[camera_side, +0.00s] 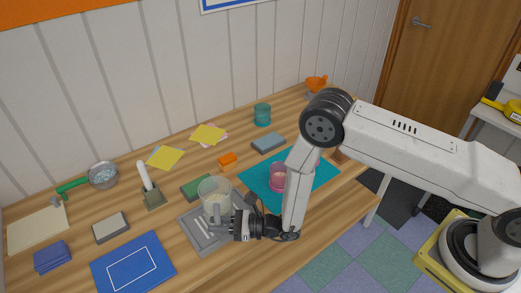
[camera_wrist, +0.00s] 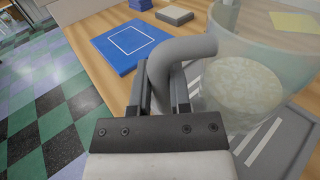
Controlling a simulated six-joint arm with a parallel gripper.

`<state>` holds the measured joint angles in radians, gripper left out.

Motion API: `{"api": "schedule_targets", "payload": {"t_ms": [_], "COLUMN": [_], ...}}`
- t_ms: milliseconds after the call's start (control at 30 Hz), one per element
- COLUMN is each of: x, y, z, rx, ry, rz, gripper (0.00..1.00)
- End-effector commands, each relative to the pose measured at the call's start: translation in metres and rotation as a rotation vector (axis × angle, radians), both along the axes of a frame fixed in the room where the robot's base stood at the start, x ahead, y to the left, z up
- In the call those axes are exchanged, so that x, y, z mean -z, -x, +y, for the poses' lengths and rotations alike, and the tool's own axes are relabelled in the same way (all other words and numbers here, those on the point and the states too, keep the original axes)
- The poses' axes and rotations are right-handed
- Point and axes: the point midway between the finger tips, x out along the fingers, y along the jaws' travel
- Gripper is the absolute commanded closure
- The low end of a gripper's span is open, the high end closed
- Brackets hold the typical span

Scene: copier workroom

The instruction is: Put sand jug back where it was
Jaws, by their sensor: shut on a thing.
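The sand jug (camera_side: 212,188) is a clear, greyish cup with pale sand inside and a thick grey handle. The jug looks about upright over a grey tray with white stripes (camera_side: 193,235). I cannot tell whether its base touches the tray. The tray also shows in the wrist view (camera_wrist: 290,130).
A blue mat with a white outline (camera_side: 110,278) lies front left. A pink cup (camera_side: 277,180) stands on a teal mat (camera_side: 318,178) at the right, close to my arm. A green block (camera_side: 193,188) and a white-handled tool (camera_side: 147,178) are near the tray. The table's front edge is close.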

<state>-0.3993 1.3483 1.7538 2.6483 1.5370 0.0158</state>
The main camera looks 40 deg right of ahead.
Motion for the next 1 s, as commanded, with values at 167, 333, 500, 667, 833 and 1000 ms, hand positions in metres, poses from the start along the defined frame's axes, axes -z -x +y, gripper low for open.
{"api": "schedule_targets", "payload": {"t_ms": [167,333,500,667,833,1000], "x": [0.0024,0.0045,0.0049,0.0051,0.0054,0.0056], "y": [-0.0002,-0.0004,-0.0005,-0.0003,0.0000,0.0032], "z": [0.0001,0.0002,0.0003,0.0002,-0.0001,-0.0043], "rx": [0.000,0.000,0.000,0.000,0.000,0.000], "ry": [0.000,-0.001,-0.001,0.000,0.000,0.000], "rz": [-0.001,-0.002,-0.002,-0.001,0.000,0.000], "gripper": [1.00,1.00,0.42,0.35,0.35,0.35]}}
